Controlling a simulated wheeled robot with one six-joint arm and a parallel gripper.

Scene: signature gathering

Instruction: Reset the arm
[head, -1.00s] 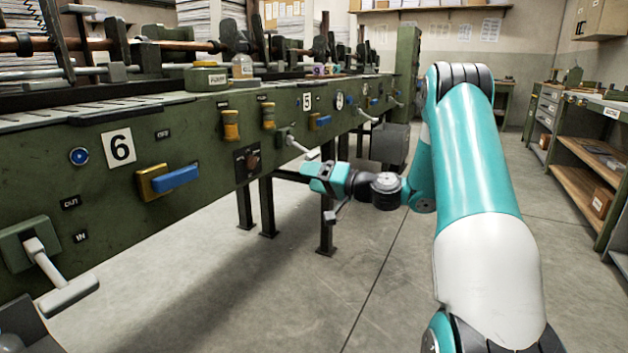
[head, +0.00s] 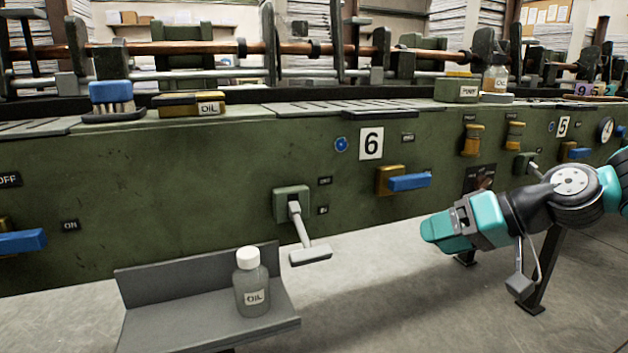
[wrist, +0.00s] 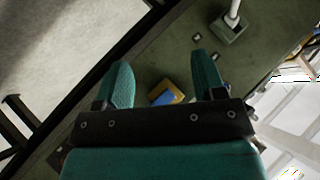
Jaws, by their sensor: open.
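My arm reaches in from the right of the head view. My teal gripper (head: 440,232) is in front of the green machine (head: 220,180), near the blue handle (head: 410,182) below the number 6 plate. In the wrist view my gripper (wrist: 163,85) has its two teal fingers spread apart with nothing between them. The blue handle on its yellow mount (wrist: 168,94) shows beyond the gap, apart from the fingers.
A clear OIL bottle (head: 251,285) stands upright on a grey tray (head: 180,318) at lower left. A grey lever (head: 305,240) sticks out from the machine above it. A brush (head: 112,98) and an OIL tin (head: 190,103) sit on the ledge. Floor below is open.

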